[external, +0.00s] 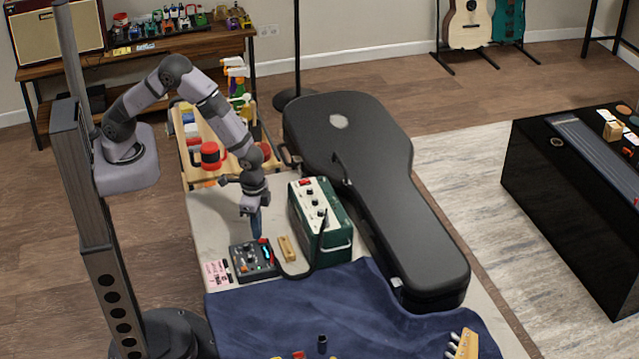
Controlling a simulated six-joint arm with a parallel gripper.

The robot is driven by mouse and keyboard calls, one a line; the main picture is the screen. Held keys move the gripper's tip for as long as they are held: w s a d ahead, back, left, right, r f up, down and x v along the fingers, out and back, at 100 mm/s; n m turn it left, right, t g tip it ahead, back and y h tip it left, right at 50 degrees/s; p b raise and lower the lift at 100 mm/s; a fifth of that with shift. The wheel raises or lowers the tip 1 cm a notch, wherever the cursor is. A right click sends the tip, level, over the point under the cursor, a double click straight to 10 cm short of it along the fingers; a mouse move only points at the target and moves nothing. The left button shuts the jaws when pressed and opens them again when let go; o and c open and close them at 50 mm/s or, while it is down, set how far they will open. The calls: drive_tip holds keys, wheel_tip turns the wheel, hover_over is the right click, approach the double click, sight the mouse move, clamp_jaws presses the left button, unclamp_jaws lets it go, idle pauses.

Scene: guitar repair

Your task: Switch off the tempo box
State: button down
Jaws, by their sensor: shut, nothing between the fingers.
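A small dark grey box (240,267) with knobs, a lit cyan strip, a green light and a red part at its back right corner lies on the work surface; it looks like the tempo box. My gripper (257,236) points straight down at the back right edge of this box, close to the red part. Its fingers are shut and empty. I cannot tell from this view whether the fingertips touch the box. The fingers partly hide the box's back edge, and the switch position is too small to read.
A green amplifier-like box (338,230) with a pale knob panel stands right of my gripper, before a black guitar case (350,130). A small wooden block (287,248) and a dark cable lie beside the grey box. A blue cloth (300,310) covers the front; a pink card (216,272) lies left.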

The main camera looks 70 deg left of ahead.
drive_tip(key=shift+f+b, duration=0.5)
drive_tip(key=shift+f, duration=0.3)
idle(0.6)
drive_tip(key=shift+r, duration=0.15)
wheel_tip(320, 180, up, 7)
drive_tip(key=p, duration=0.6)
idle(0.7)
drive_tip(key=s+a+r+g+y, duration=0.2)
drive_tip(key=s+a+g, duration=0.1)
drive_tip(key=s+a, duration=1)
drive_tip(key=a+r+n+t+h, duration=0.2)
drive_tip(key=a+r+n, duration=0.4)
drive_tip(key=a+r, duration=0.3)
drive_tip(key=w+a+t, duration=0.1)
drive_tip(key=a, duration=0.2)
drive_tip(key=shift+r, duration=0.4)
